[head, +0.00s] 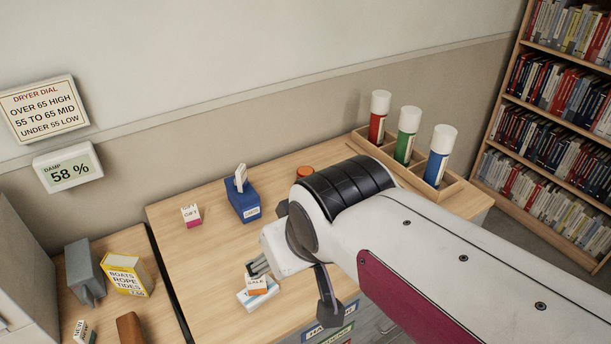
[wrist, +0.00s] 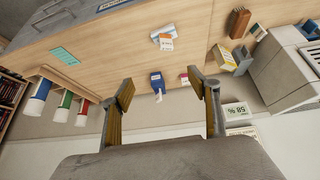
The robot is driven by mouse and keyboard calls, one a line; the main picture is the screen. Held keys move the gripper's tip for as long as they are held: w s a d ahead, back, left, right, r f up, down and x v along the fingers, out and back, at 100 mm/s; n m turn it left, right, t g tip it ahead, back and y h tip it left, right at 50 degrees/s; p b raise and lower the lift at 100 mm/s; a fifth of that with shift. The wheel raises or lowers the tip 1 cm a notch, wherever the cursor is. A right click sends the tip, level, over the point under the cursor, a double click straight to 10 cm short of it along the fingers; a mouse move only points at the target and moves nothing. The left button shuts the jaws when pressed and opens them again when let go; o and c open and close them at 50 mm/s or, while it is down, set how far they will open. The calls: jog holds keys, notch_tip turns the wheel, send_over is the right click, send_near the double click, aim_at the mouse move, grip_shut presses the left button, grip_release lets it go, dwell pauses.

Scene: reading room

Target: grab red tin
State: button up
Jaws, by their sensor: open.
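The red tin (head: 377,127), a tall red cylinder with a white cap, stands upright at the left end of a wooden rack (head: 452,189) at the back of the desk. It also shows in the wrist view (wrist: 62,109), at the left beside the green and blue ones. My gripper (wrist: 167,86) is open, with empty space between its fingers. It is above the desk, apart from the red tin and to the left of the rack in the head view. My arm hides part of the desk there.
A green tin (head: 405,139) and a blue tin (head: 438,160) share the rack. A blue box (head: 243,204), a small white-and-pink box (head: 191,216) and a partly hidden orange-red round thing (head: 305,172) are on the desk. A bookshelf (head: 504,94) stands right.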

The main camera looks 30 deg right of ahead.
jog(key=w+d+f+t+h, duration=0.1)
jog(key=w+d, duration=0.5)
jog(key=w, duration=0.4)
jog(key=w+d+f+m+t+h, duration=0.1)
jog(key=w+d+f, duration=0.1)
jog(key=w+d, duration=0.5)
jog(key=w+d+f+t+h, duration=0.1)
jog(key=w+d, duration=0.3)
jog(key=w, duration=0.8)
jog(key=w+d+f+t, duration=0.2)
jog(key=w+d+f, duration=0.6)
jog(key=d+f, duration=0.15)
jog(key=t+y, duration=0.1)
jog(key=t, duration=0.1)
send_near(306, 172)
jog(key=shift+w+d+f, duration=0.1)
jog(key=shift+w+f, duration=0.2)
jog(key=shift+w, duration=0.35)
jog(key=shift+x, duration=1.3)
jog(key=shift+w, duration=0.15)
jog(key=shift+x, duration=2.45)
